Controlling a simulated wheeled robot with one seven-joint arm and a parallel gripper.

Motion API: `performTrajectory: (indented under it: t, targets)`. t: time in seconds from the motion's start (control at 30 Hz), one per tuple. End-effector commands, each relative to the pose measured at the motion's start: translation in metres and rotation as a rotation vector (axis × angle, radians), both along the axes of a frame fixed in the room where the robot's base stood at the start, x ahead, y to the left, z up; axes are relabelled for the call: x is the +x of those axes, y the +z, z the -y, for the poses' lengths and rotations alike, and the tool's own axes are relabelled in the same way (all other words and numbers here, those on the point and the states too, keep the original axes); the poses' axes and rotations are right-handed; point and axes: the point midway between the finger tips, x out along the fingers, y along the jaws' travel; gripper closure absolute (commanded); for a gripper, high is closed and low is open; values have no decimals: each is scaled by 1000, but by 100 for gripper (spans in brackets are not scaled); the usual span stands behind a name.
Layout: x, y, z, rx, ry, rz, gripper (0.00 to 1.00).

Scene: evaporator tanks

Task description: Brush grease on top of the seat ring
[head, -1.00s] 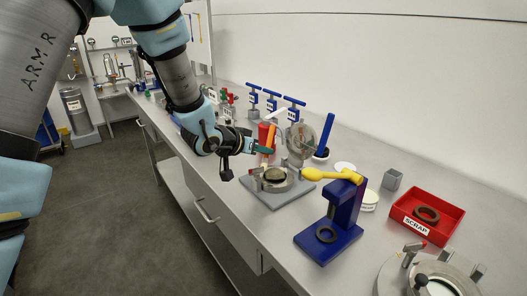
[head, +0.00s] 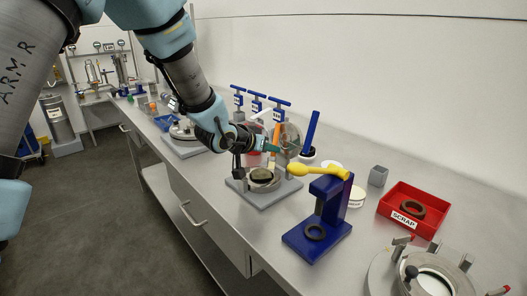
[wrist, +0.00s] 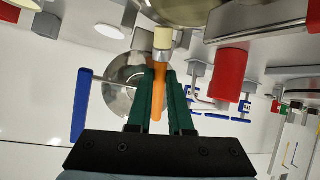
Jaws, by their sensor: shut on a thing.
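My gripper (head: 278,150) has green fingers shut on the orange handle of a brush (head: 277,134). In the wrist view the fingers (wrist: 160,85) flank the handle (wrist: 157,98), and the brush's pale bristles (wrist: 163,39) point toward the top edge. In the head view the brush is roughly upright, with its lower end over the far side of a metal seat fixture (head: 283,187) on a grey plate. A round dark-centred opening (head: 262,176) shows in the fixture. The seat ring's top is too small to make out, and I cannot tell whether the bristles touch it.
Right of the fixture stand a blue stand (head: 325,215) with a yellow tool (head: 320,171) on top, a white tub (head: 357,197), and a red scrap bin (head: 432,219) holding a dark ring. Blue-handled tools (head: 257,101) stand behind.

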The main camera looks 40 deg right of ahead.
Motion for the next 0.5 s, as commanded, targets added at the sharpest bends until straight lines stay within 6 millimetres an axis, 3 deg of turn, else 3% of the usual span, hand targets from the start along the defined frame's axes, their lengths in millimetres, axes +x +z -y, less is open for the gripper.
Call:
performTrajectory:
  t: [0.27,0.5]
  targets:
    - [-3,1,3,-5,-6,2,100]
    - [7,0,-12,-3,-3,1,100]
